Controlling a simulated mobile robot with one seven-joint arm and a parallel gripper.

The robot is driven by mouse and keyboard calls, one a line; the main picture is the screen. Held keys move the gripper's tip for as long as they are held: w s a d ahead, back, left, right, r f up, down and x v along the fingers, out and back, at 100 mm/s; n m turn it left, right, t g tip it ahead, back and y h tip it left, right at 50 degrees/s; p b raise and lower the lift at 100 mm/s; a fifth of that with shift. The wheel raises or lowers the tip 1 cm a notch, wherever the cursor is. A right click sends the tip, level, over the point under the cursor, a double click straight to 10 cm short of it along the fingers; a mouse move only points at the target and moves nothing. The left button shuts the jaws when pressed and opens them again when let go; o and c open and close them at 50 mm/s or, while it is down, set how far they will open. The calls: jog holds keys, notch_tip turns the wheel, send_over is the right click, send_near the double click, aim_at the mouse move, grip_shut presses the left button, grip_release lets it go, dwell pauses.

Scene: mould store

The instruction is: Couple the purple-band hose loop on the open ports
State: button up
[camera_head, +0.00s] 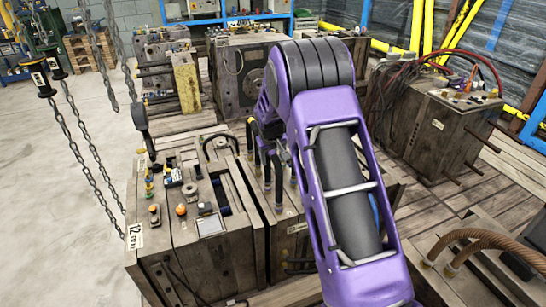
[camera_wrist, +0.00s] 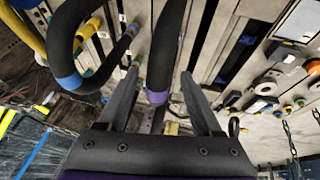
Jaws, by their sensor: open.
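The purple-band hose is a black hose with a purple band (camera_wrist: 158,97) at its lower end in the wrist view. My gripper (camera_wrist: 161,72) is open, with one finger on each side of this hose. I cannot tell whether the fingers touch it. The rest of its loop runs out at the top edge. In the head view my gripper (camera_head: 268,127) is mostly hidden by my purple arm, above the wooden-looking mould blocks. I cannot make out the open ports for certain in either view.
A black hose with blue bands (camera_wrist: 70,80) curves close by on the left of the wrist view, beside a yellow hose (camera_wrist: 22,30). The mould tagged 12 (camera_head: 205,265) carries small fittings. Chains (camera_head: 75,140) hang at left. Brown hoses (camera_head: 480,235) arch at lower right.

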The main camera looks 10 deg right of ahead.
jog(key=p+v, duration=0.2)
jog(key=v, duration=1.5)
jog(key=shift+r, duration=0.2)
jog(key=shift+a, duration=0.15)
